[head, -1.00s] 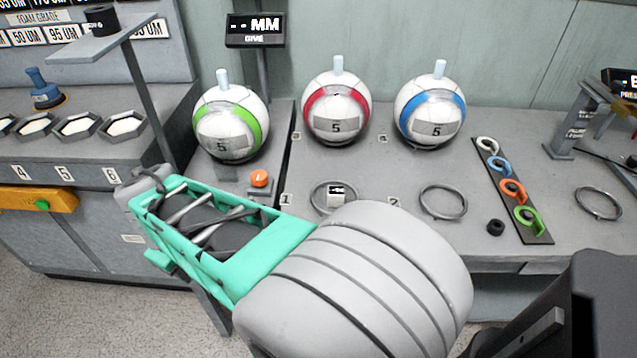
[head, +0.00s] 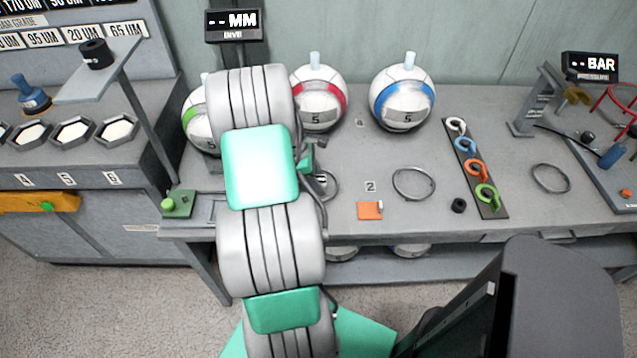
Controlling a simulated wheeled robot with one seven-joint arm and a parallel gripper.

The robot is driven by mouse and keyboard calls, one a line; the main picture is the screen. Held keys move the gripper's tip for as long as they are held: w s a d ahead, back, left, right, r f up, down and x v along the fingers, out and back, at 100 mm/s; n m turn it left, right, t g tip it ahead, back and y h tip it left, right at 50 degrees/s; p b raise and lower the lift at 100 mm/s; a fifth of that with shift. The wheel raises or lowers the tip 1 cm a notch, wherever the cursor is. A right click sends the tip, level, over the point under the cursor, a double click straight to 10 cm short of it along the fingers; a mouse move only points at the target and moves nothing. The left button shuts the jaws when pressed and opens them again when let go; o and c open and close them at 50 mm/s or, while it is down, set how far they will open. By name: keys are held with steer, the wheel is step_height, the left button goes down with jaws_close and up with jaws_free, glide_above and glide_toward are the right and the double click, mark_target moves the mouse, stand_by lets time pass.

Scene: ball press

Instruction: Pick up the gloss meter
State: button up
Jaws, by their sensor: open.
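I cannot tell for sure which thing is the gloss meter. A small dark-and-white block (head: 321,180) shows in part at the ring near label 1, just right of my arm. My arm rises from the bottom of the picture across the bench and covers much of the green-banded ball (head: 196,128). My gripper's fingertips are hidden behind the arm, and I see nothing held.
A red-banded ball (head: 318,98) and a blue-banded ball (head: 403,97) stand at the back of the bench (head: 465,222). An empty ring (head: 413,184), a rack of coloured hooks (head: 474,165) and a black puck (head: 459,205) lie to the right. A green-buttoned block (head: 178,203) is left.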

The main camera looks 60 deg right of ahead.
steer(key=shift+f, duration=0.1)
steer(key=shift+c, duration=0.2)
jaws_close()
stand_by(0.5)
